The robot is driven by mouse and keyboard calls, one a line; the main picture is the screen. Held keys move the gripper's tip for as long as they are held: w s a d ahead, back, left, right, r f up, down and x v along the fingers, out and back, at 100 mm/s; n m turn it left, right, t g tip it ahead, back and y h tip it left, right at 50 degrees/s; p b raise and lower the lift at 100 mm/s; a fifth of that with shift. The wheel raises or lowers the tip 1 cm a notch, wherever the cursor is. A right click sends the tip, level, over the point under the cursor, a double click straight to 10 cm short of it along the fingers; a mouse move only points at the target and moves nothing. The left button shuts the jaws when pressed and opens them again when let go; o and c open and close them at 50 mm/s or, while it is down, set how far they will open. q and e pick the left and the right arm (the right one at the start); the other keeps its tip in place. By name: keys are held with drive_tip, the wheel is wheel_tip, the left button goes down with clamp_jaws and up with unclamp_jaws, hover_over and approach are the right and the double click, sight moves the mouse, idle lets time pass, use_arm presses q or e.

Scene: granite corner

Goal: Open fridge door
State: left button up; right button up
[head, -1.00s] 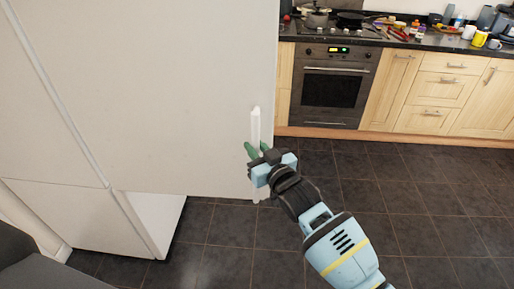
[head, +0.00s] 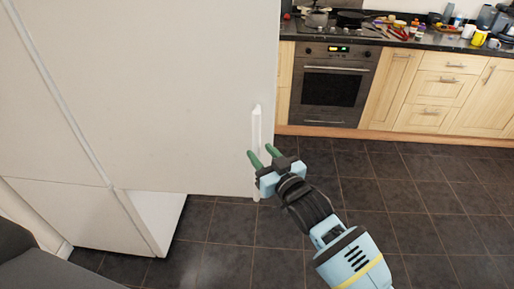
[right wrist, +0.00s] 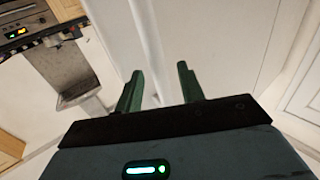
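The white fridge door (head: 170,90) fills the upper left of the head view and stands swung out past the lower fridge body (head: 70,215). Its pale vertical handle (head: 256,125) runs near the door's right edge. My right gripper (head: 262,155) is open at the lower part of the handle, its green fingers apart. In the right wrist view, the open fingers (right wrist: 158,75) point at the door, and the white handle bar (right wrist: 147,35) runs down towards the gap between them. I cannot tell whether they touch it. My left gripper is not in view.
An oven (head: 335,85) and wooden cabinets (head: 430,100) stand along the back right, under a dark worktop with several items. Dark tiled floor (head: 400,185) is clear on the right. A dark grey object (head: 35,265) is at the lower left.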

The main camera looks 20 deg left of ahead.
drive_tip(key=v, duration=0.4)
drive_tip(key=shift+a, duration=0.1)
idle(0.4)
drive_tip(key=s+d+f+m+h, duration=0.3)
drive_tip(key=s+d+f, duration=0.5)
drive_tip(key=f, duration=0.2)
drive_tip(key=s+d+f+m+h, duration=0.35)
drive_tip(key=s+d+f, duration=0.4)
drive_tip(key=f, duration=0.25)
drive_tip(key=s+d+f+g+h, duration=0.2)
drive_tip(key=s+d+f, duration=0.2)
drive_tip(key=s+d, duration=0.3)
drive_tip(key=s+d+f+g+h+p, duration=0.1)
drive_tip(key=s+d+f, duration=0.3)
drive_tip(key=s+d, duration=0.4)
drive_tip(key=s+h, duration=0.1)
drive_tip(key=s, duration=0.3)
drive_tip(key=shift+d+f+m+g, duration=0.15)
drive_tip(key=shift+f+m+g, duration=0.05)
drive_tip(key=shift+m+g, duration=0.2)
drive_tip(key=shift+h, duration=0.25)
